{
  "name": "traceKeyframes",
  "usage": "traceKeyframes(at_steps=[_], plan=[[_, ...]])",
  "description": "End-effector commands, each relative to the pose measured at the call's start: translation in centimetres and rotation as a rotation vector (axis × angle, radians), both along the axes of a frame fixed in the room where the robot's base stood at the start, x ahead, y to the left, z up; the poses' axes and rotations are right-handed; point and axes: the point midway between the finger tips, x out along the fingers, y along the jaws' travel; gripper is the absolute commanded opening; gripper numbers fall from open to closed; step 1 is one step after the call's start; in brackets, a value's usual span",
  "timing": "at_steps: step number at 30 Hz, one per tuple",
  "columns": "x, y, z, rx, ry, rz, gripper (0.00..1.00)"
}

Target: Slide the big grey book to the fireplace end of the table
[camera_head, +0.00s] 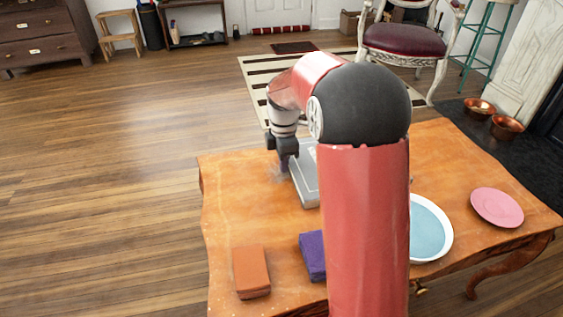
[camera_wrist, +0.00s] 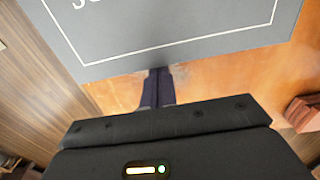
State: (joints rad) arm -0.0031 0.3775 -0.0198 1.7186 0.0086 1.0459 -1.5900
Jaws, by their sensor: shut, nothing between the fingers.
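The big grey book (camera_head: 306,176) lies flat on the wooden table (camera_head: 239,196), with its right part hidden behind my arm in the head view. In the wrist view the grey cover of the book (camera_wrist: 170,25), with a white border line and part of a white letter, fills the top. My gripper (camera_head: 286,165) is at the book's left edge in the head view, pointing down, shut and empty. In the wrist view its dark fingers (camera_wrist: 158,88) are together right by the book's near edge; I cannot tell whether they touch it.
An orange book (camera_head: 251,270) and a purple book (camera_head: 312,255) lie at the table's near side. A white-rimmed blue dish (camera_head: 428,229) and a pink plate (camera_head: 497,207) sit on the right. The fireplace (camera_head: 522,60) is beyond the table's right end, with copper bowls (camera_head: 506,127) on its hearth.

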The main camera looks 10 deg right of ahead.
Motion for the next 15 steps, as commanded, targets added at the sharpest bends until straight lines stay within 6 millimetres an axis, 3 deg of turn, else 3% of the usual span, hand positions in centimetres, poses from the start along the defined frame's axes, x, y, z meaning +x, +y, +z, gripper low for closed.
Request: traceKeyframes(at_steps=[5,15], plan=[[0.0,-1.2,0.1,0.000,0.000,-0.004,0.00],[0.0,-11.0,0.4,-0.002,0.001,-0.010,0.00]])
